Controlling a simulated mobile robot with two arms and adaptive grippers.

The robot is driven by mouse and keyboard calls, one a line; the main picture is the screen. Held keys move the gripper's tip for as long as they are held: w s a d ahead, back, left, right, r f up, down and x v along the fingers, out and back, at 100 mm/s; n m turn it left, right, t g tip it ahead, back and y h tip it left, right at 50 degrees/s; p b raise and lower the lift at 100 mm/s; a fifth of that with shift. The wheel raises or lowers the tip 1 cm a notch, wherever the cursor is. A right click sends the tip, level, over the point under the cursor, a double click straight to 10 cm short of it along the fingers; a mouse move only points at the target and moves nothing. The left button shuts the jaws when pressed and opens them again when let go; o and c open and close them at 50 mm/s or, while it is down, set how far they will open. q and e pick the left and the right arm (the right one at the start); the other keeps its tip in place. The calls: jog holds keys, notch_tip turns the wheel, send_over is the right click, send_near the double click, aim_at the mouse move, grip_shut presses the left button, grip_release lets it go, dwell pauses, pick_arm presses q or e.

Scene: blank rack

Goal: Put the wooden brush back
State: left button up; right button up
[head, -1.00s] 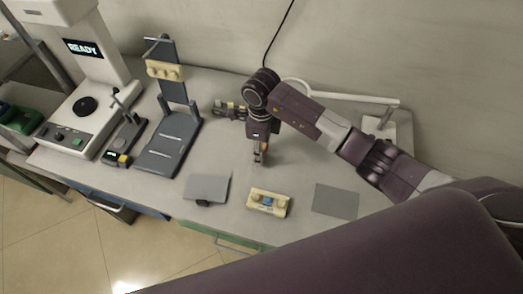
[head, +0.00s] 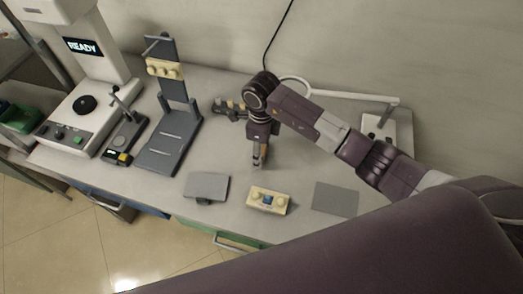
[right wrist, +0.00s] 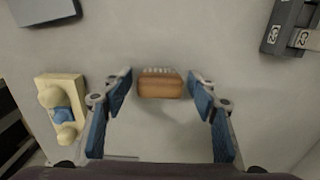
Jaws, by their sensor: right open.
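The wooden brush (right wrist: 160,84) lies on the grey worktop in the right wrist view, a small brown block with pale bristles along its far edge. It sits between the tips of my right gripper's two blue-padded fingers. Gaps show on both sides of it. My right gripper (head: 259,158) is open and points down over the middle of the worktop in the head view. There, the gripper largely hides the brush. My left gripper is not in view.
A cream block with a blue piece (head: 268,199), a grey plate (head: 206,186) and a flat grey pad (head: 336,198) lie near the front edge. A dark grey rack (head: 168,145) and the READY machine (head: 84,105) stand left. A white lamp (head: 345,92) is behind my right arm.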

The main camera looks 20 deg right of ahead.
notch_tip(320, 180, up, 12)
jog(key=b, duration=0.3)
jog(key=shift+r, duration=0.15)
dwell(0.4)
